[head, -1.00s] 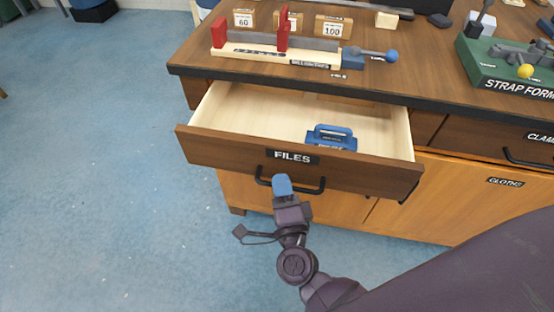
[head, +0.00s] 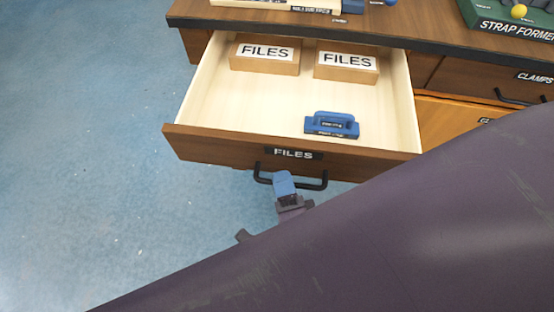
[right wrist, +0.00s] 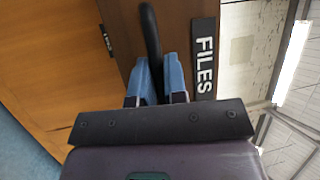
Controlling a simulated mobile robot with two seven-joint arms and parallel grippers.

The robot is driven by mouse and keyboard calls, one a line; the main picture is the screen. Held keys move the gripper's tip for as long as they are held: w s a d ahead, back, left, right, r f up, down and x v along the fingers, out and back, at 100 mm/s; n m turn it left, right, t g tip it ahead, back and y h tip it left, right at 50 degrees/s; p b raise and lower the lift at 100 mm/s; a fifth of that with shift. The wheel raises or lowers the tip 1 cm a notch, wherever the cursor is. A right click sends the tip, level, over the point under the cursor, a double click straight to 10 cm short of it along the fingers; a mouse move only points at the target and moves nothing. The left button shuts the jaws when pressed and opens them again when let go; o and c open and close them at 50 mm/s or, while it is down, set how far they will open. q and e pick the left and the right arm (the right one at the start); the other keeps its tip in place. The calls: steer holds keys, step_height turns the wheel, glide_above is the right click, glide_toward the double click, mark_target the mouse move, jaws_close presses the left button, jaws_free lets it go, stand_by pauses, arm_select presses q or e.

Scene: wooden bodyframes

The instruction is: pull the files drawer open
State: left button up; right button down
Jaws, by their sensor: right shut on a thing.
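The files drawer (head: 230,148) stands well open below the worktop in the head view, its dark wooden front labelled FILES. Its black bar handle (head: 312,186) is on the front under the label. My right gripper (head: 284,183) is shut on the handle; in the right wrist view its blue fingertips (right wrist: 158,80) sit on both sides of the black handle (right wrist: 150,35). Inside the drawer are two wooden boxes labelled FILES, a left one (head: 265,64) and a right one (head: 346,74), and a blue handled tool (head: 332,124) near the front. My left gripper is out of view.
The wooden worktop (head: 420,32) lies above the drawer, with a green strap former (head: 505,22) at its right. A clamps drawer (head: 500,82) is shut to the right. My own arm hides the lower right. Blue floor (head: 90,120) is free at left.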

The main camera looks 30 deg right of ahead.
steer(key=shift+s+a, duration=0.2)
steer(key=shift+s, duration=0.05)
stand_by(0.3)
steer(key=c, duration=1.2)
jaws_free()
steer(key=shift+v, duration=3.75)
